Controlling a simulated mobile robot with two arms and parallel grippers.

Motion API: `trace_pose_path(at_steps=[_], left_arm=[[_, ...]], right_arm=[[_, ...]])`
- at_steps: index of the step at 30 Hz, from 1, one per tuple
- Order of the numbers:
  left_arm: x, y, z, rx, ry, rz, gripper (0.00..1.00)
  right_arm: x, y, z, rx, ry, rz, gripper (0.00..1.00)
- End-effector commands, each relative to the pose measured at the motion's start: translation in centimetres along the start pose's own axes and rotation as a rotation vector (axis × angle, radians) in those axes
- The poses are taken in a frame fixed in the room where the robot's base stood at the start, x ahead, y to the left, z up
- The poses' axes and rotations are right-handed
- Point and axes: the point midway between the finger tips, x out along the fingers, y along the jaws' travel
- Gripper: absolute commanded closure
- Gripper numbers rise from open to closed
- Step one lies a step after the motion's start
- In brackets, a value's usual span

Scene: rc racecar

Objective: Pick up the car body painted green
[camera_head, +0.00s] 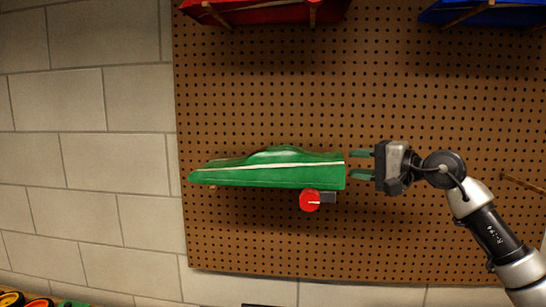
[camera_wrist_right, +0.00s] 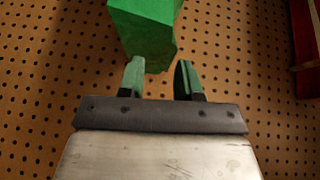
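The green car body (camera_head: 265,172) with a white stripe is held up against the brown pegboard in the head view, its pointed end to the left. My right gripper (camera_head: 352,163) is open at the car body's blunt right end, fingers pointing left. In the right wrist view the car body's end (camera_wrist_right: 146,30) shows just beyond the open fingers of the right gripper (camera_wrist_right: 160,80), nearer the left finger. I cannot tell whether they touch. Nothing shows between the fingertips. My left gripper is not in view.
A red car body (camera_head: 265,12) and a blue car body (camera_head: 485,12) hang on the pegboard (camera_head: 350,240) above. A red round object (camera_head: 310,201) sits just below the green body. A pale block wall (camera_head: 90,150) is at left. Wheels (camera_head: 12,299) show at lower left.

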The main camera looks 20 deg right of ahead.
Motion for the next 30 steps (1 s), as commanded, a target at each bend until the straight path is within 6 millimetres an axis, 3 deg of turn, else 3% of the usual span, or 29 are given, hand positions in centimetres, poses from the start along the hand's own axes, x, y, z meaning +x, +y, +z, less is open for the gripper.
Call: trace_pose_path(at_steps=[3,9,17,18,24,30], left_arm=[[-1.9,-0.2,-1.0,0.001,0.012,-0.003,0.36],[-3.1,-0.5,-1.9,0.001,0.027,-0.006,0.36],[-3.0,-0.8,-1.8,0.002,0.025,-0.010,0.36],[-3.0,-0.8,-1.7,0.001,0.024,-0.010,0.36],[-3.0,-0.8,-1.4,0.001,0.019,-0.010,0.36],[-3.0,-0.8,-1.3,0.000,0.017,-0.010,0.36]], right_arm=[[1.7,-1.0,0.1,0.003,-0.003,-0.002,0.66],[4.1,-0.8,0.2,0.002,-0.002,-0.002,0.66],[4.5,-0.5,0.2,-0.001,0.001,-0.001,0.66],[4.5,-0.5,0.2,0.000,0.001,-0.001,0.68],[4.5,-0.5,0.2,0.000,0.001,-0.001,0.98],[4.5,-0.5,0.2,0.000,0.000,-0.001,1.00]])
